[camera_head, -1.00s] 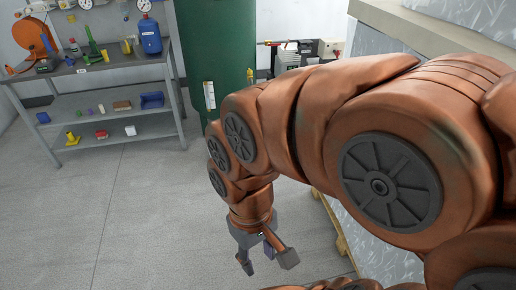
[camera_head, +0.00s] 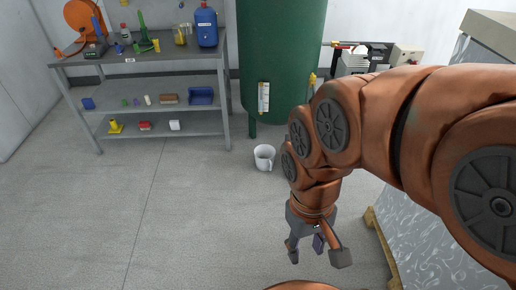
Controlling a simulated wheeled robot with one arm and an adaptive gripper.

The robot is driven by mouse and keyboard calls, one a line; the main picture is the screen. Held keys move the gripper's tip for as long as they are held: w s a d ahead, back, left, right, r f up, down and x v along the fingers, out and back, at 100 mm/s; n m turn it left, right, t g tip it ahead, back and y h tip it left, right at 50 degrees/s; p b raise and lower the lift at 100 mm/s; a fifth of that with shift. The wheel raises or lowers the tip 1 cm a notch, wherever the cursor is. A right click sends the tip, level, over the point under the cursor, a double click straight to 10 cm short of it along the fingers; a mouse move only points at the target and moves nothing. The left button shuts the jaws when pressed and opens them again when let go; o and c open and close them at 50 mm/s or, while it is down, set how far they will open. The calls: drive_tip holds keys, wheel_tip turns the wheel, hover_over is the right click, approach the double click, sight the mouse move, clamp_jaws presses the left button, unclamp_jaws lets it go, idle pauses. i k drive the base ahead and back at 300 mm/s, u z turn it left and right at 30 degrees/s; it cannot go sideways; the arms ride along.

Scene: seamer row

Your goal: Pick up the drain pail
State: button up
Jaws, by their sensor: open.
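A white pail (camera_head: 264,158) stands upright on the grey floor in front of the green tank, with its handle on the right side. It looks like the drain pail. My gripper (camera_head: 317,256) hangs below my copper-coloured arm, pointing down, with its fingers spread and nothing between them. It is in the foreground, below and to the right of the pail in the picture, and apart from it.
A green tank (camera_head: 280,60) stands behind the pail. A grey shelf bench (camera_head: 150,88) with tools and small items is at the left. A wrapped stack (camera_head: 446,190) on a wooden pallet (camera_head: 376,236) is at the right. The floor at left and centre is clear.

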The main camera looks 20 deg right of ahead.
sight(264, 155)
drive_tip(key=i, duration=2.45)
drive_tip(key=u, duration=1.05)
